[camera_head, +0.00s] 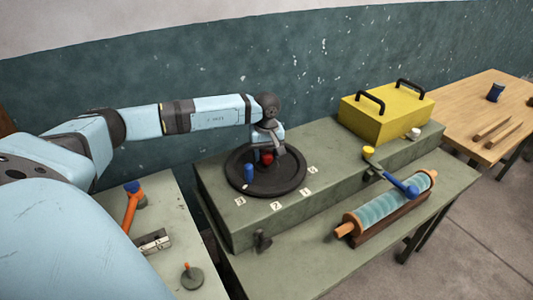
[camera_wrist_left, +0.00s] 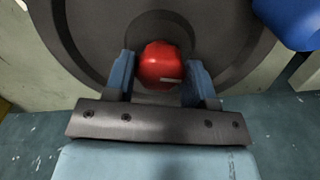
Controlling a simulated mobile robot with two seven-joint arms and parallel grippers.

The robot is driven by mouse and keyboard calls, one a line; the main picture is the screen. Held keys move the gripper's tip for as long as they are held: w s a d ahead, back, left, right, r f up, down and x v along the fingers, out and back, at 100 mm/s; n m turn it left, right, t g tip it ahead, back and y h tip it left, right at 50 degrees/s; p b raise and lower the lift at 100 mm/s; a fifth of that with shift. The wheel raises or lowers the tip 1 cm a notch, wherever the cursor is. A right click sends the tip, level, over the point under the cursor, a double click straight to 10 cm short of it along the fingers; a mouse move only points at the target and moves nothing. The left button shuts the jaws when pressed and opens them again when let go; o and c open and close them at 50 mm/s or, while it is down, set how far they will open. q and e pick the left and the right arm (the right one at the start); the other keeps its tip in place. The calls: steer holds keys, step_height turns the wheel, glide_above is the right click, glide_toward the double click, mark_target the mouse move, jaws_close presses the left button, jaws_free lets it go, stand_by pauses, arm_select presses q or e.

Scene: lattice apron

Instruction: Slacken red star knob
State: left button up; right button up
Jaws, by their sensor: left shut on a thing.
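The red star knob (camera_head: 267,158) sits at the middle of a round black dish-like wheel (camera_head: 292,180) on the green-grey bench box. In the left wrist view the knob (camera_wrist_left: 161,65) lies between the two blue fingers. My left gripper (camera_head: 267,151) comes down over the wheel from above and is shut on the knob. The fingers (camera_wrist_left: 160,75) touch or nearly touch its sides. The knob's lower part and its shaft are hidden. My right gripper is not in view.
A blue handle (camera_head: 249,174) stands up on the wheel's left side, close to my gripper. Numbered white tags (camera_head: 276,206) lie along its front. A yellow box (camera_head: 385,112) with black handles stands behind right. A blue-green roller (camera_head: 390,208) lies front right.

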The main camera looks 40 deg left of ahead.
mark_target(266, 153)
arm_select(q)
steer(key=n+b, duration=0.1)
steer(key=n, duration=0.9)
steer(key=shift+n, duration=0.4)
steer(key=n, duration=0.5)
steer(key=shift+n, duration=0.3)
steer(key=n, duration=0.4)
steer(key=shift+n, duration=0.3)
steer(key=o, duration=0.9)
steer(key=shift+r, duration=0.1)
step_height(266, 153, up, 14)
steer(key=shift+f, duration=0.15)
